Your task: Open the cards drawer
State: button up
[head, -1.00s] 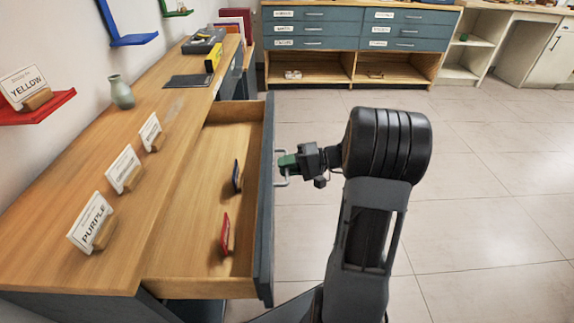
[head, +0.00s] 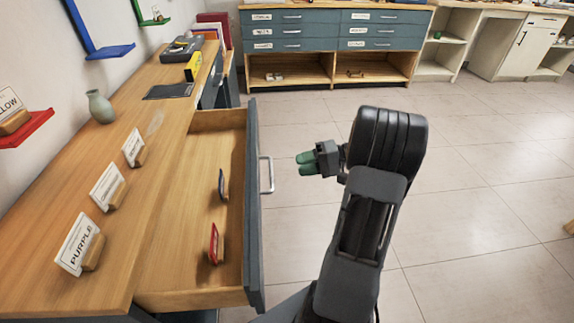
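A wide wooden drawer (head: 181,268) with a blue-grey front stands pulled out from the wooden desk (head: 150,210) at left. A red card (head: 214,243) and a dark blue card (head: 221,184) stand inside it. The drawer's metal handle (head: 267,175) is on the front's outer face. My gripper (head: 305,163), with green fingers, is to the right of the handle, apart from it and empty. A gap shows between its two fingers. Any label on the drawer front is hidden from this side.
Several signs in wooden holders, one reading PURPLE (head: 79,244), stand on the desk top. A grey-green vase (head: 100,107) stands behind them. A cabinet with labelled drawers (head: 333,31) is at the back.

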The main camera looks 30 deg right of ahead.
jog(key=shift+v, duration=2)
